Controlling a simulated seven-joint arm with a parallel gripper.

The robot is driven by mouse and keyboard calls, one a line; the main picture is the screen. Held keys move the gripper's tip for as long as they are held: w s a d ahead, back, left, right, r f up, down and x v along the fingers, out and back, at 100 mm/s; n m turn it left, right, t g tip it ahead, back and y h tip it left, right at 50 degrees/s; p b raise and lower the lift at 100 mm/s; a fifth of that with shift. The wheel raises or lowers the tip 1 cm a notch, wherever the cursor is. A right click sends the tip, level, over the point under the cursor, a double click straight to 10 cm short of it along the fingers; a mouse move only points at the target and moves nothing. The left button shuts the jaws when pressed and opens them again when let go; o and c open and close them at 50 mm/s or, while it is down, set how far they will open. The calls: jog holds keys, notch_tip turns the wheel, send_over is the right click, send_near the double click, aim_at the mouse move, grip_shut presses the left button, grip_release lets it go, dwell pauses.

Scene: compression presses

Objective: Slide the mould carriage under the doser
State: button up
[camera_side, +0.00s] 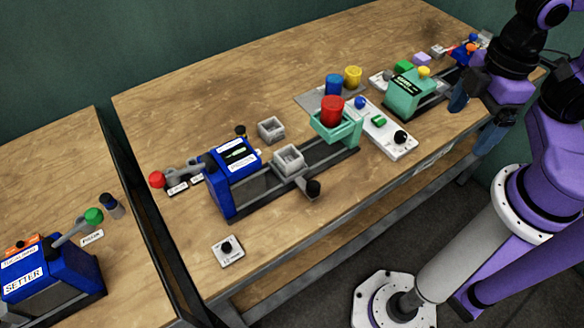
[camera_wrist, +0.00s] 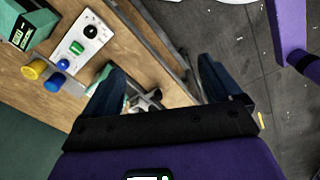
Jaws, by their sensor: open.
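The mould carriage (camera_side: 289,160) is a grey, square, open-topped mould on a dark rail, with a black knob (camera_side: 313,188) on its front side. It sits between the blue press (camera_side: 232,170) and the doser, apart from the doser. The doser (camera_side: 335,128) is a teal frame over the rail's right end, holding a red cylinder. My gripper (camera_side: 476,116) is open and empty, off the table's front edge, well to the right of the carriage.
A white control panel (camera_side: 385,130) with buttons and a black knob lies right of the doser. Blue (camera_side: 333,84) and yellow (camera_side: 353,75) cylinders stand behind it. A second grey mould (camera_side: 271,129) sits behind the rail. A teal machine (camera_side: 408,95) stands at right. The front-left wood is mostly clear.

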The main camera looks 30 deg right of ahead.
jog(key=c, duration=0.5)
jog(key=shift+w+a+f, duration=0.1)
jog(key=shift+a+f, duration=0.05)
jog(key=shift+a, duration=0.05)
jog(key=shift+c, duration=0.5)
jog(key=n+t+h, duration=0.4)
jog(key=n+t, duration=0.9)
jog(key=n, duration=0.7)
send_near(314, 186)
jog(key=x, duration=1)
jog(key=shift+w+f, duration=0.1)
jog(key=shift+w, duration=0.1)
